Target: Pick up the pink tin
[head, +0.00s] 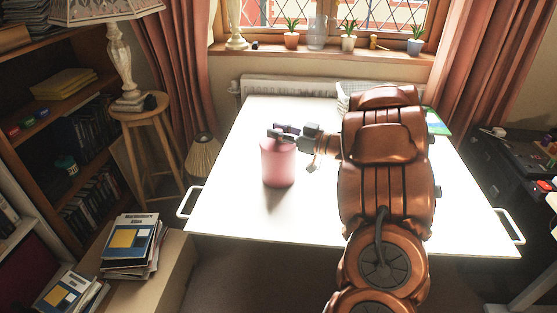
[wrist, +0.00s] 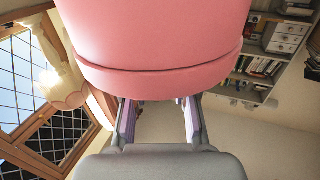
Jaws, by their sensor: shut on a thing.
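The pink tin (head: 278,165) is an upright cylinder over the white table (head: 235,215), left of its middle in the head view. My gripper (head: 284,131) reaches in from the right and is shut on the top part of the tin. In the wrist view, the tin (wrist: 155,40) fills the upper middle, against the two fingers of my gripper (wrist: 160,115). A faint shadow lies on the table just in front of the tin. I cannot tell whether its base touches the table.
Books or papers (head: 437,122) lie at the table's back right, partly behind my arm. A wooden stool (head: 150,112) with a lamp and a stack of books (head: 133,245) stand to the left. The table's front left is clear.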

